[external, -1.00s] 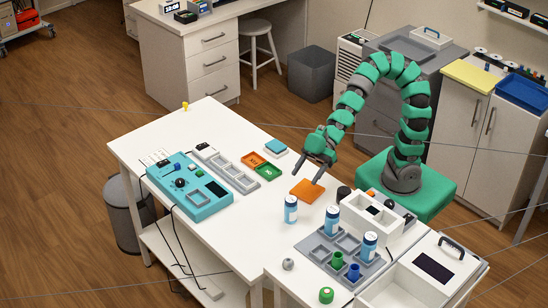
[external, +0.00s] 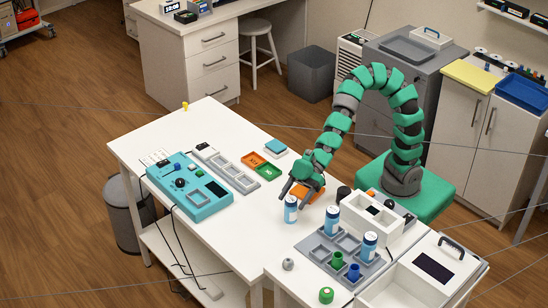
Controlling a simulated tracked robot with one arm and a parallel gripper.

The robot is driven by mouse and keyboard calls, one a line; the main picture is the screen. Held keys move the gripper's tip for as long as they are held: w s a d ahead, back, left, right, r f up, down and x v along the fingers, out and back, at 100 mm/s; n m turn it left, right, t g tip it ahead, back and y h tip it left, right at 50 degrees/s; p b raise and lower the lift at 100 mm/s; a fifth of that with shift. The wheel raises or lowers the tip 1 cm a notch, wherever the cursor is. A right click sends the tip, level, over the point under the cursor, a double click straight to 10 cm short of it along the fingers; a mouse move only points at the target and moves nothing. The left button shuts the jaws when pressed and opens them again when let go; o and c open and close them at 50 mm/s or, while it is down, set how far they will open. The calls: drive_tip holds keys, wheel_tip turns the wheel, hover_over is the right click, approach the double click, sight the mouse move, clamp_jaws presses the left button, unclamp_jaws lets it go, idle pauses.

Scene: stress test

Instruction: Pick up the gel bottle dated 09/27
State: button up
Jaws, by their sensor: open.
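Three blue and white bottles show in the external view; their printed dates are too small to read. One bottle (external: 291,211) stands upright on the white table. A second bottle (external: 332,221) and a third bottle (external: 370,246) stand in a grey compartment tray (external: 313,251). My gripper (external: 296,199) is open at the upper part of the bottle on the table, with its fingers pointing down toward the viewer. I cannot tell whether the fingers are around that bottle or just behind it, or whether they touch it.
An orange square (external: 316,193) lies behind my gripper, partly hidden. A white box (external: 372,222) stands right of it. Green and blue cups (external: 338,261) sit in the tray. A teal device (external: 189,187) is at the left. Bare white tabletop lies left of the bottle.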

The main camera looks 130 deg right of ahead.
drive_tip(key=shift+x, duration=1)
drive_tip(key=c, duration=1.1)
